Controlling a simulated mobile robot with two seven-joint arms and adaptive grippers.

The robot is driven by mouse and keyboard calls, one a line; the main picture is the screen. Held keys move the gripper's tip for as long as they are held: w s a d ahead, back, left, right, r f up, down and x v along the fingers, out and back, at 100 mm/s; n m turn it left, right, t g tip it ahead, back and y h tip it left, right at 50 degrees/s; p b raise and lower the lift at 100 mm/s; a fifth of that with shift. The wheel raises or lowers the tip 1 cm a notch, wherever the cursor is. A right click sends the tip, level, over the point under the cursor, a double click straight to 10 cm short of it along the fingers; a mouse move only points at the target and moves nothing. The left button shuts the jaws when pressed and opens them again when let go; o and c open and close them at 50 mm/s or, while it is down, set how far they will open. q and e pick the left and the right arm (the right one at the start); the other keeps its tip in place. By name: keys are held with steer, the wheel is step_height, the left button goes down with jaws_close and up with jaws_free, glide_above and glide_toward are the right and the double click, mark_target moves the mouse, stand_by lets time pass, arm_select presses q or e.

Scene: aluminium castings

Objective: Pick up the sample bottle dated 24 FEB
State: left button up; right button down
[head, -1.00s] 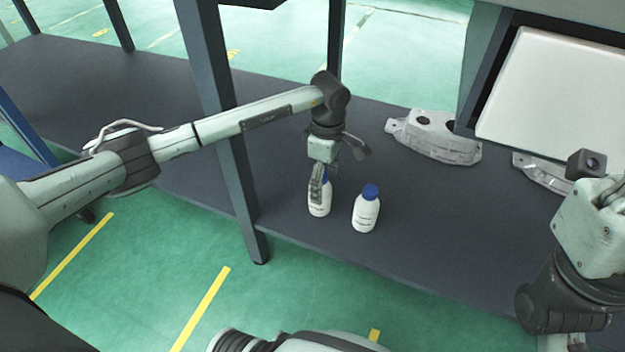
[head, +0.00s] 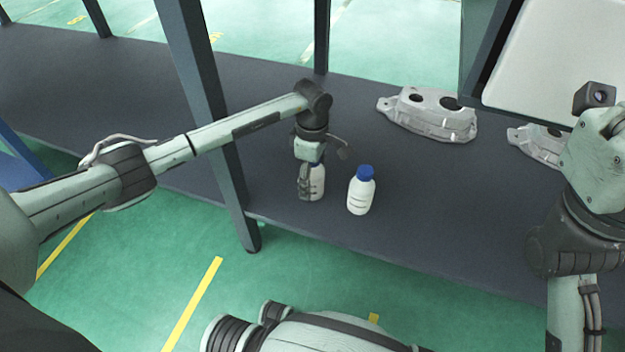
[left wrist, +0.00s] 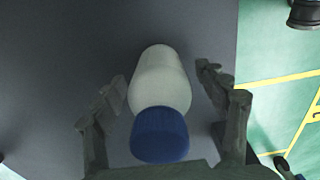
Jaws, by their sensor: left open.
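Two white bottles with blue caps stand upright on the dark shelf. The left bottle (head: 317,183) is partly hidden by my left gripper (head: 308,190) in the head view. In the left wrist view this bottle (left wrist: 160,85) lies between the two open fingers of the gripper (left wrist: 168,95), with a gap on each side. The right bottle (head: 360,194) stands apart, just to the right. Their labels are too small to read, so I cannot tell which is dated 24 FEB. My right gripper is not in view; only part of the right arm shows.
The dark shelf (head: 420,230) has a front edge above the green floor. A shelf post (head: 205,100) stands left of my left gripper. Grey castings (head: 430,115) (head: 538,145) lie behind, near a white panel (head: 560,65). The shelf right of the bottles is clear.

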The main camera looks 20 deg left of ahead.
arm_select(q)
steer(key=shift+r, duration=0.1)
steer(key=c, duration=1.5)
steer(key=shift+r, duration=0.15)
